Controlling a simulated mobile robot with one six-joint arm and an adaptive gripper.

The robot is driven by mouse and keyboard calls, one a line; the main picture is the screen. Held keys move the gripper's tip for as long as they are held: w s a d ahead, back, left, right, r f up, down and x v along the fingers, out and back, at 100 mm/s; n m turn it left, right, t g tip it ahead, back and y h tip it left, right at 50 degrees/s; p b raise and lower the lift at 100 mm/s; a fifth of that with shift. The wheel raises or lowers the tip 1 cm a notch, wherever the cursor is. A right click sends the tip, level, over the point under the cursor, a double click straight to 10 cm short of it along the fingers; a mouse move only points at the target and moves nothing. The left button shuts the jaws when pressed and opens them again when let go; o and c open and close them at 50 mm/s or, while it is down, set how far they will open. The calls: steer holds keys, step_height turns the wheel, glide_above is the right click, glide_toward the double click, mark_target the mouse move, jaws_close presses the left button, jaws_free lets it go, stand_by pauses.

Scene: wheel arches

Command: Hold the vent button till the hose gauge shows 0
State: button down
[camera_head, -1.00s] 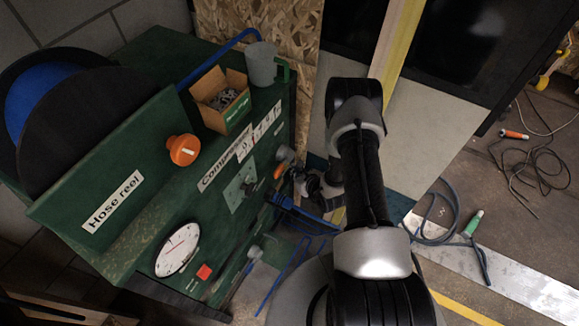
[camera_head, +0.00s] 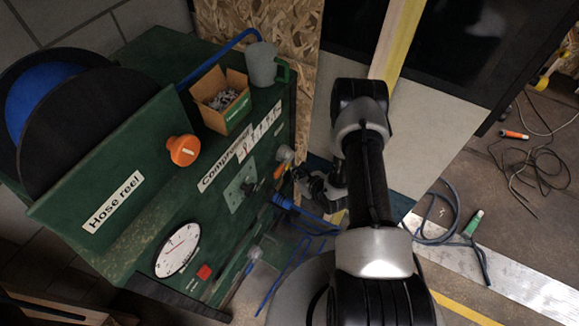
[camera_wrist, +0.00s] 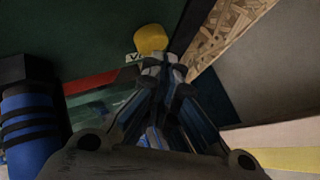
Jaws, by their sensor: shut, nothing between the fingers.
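A yellow round button (camera_wrist: 150,40) shows in the wrist view, beside a small white label whose first letter looks like V; the rest is covered. My gripper (camera_wrist: 163,62) is shut and empty, its fingertips right at the button's lower edge in the picture. I cannot tell if they touch it. In the head view my gripper (camera_head: 296,176) is small and dark at the right end of the compressor panel, and the button cannot be made out. The white round gauge (camera_head: 177,250) is on the green front at lower left; its reading is too small to tell.
An open cardboard box (camera_head: 221,100) and a grey mug (camera_head: 262,65) stand on top. Blue hoses (camera_head: 297,215) hang near my wrist. Cables lie on the right floor.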

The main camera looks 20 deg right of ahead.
steer(key=shift+s+d, duration=0.3)
steer(key=shift+s, duration=0.05)
steer(key=shift+s, duration=0.1)
steer(key=shift+s+d, duration=0.8)
steer(key=shift+s, duration=0.15)
steer(key=shift+s+d, duration=0.75)
steer(key=shift+s, duration=0.2)
